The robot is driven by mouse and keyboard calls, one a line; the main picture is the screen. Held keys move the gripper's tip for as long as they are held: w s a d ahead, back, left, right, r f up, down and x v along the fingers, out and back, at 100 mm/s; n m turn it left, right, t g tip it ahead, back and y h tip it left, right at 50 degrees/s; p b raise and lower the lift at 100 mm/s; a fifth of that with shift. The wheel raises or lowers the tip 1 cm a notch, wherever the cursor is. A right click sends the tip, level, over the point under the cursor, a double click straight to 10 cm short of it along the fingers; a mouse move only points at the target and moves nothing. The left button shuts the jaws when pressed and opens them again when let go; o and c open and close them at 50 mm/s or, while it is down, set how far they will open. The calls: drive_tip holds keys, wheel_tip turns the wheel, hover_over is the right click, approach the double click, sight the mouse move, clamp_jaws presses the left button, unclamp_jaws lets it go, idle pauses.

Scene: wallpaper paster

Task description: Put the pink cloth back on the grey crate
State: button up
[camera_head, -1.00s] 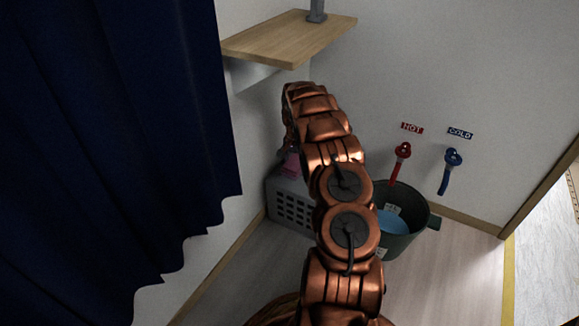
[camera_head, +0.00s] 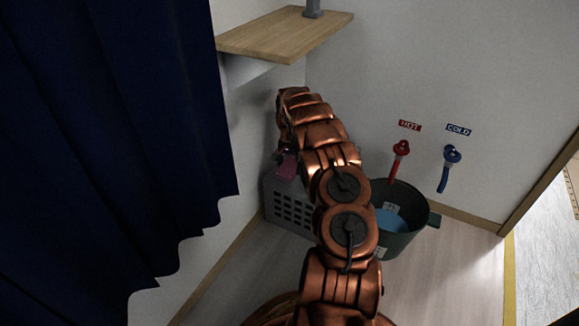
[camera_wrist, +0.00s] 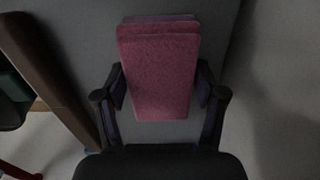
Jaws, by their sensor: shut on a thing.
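The pink cloth (camera_wrist: 160,75) is between the two fingers of my gripper (camera_wrist: 160,88) in the wrist view, and the gripper is shut on it. It looks like a folded, layered pad. In the head view a small part of the pink cloth (camera_head: 287,167) shows beside my arm, at the top of the grey crate (camera_head: 291,207). The crate stands on the floor in the corner, with slotted sides, partly hidden by my arm. In the wrist view a grey surface lies behind the cloth. I cannot tell whether the cloth touches the crate.
A dark bucket (camera_head: 411,236) with blue contents stands right of the crate. Red (camera_head: 399,160) and blue (camera_head: 449,168) taps are on the wall above it. A wooden shelf (camera_head: 285,36) juts out above the crate. A dark blue curtain (camera_head: 110,130) hangs at the left.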

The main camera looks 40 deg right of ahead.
sight(287, 164)
drive_tip(key=shift+f, duration=0.2)
drive_tip(key=o, duration=1.2)
drive_tip(key=shift+c, duration=0.2)
drive_tip(key=shift+b, duration=0.45)
drive_tip(key=r+p, duration=0.1)
drive_tip(key=r, duration=0.1)
drive_tip(key=r+p, duration=0.1)
drive_tip(key=r, duration=0.1)
drive_tip(key=r+p, duration=0.2)
drive_tip(key=r, duration=0.1)
drive_tip(key=shift+w+a, duration=0.2)
drive_tip(key=shift+w, duration=0.2)
drive_tip(key=shift+r, duration=0.4)
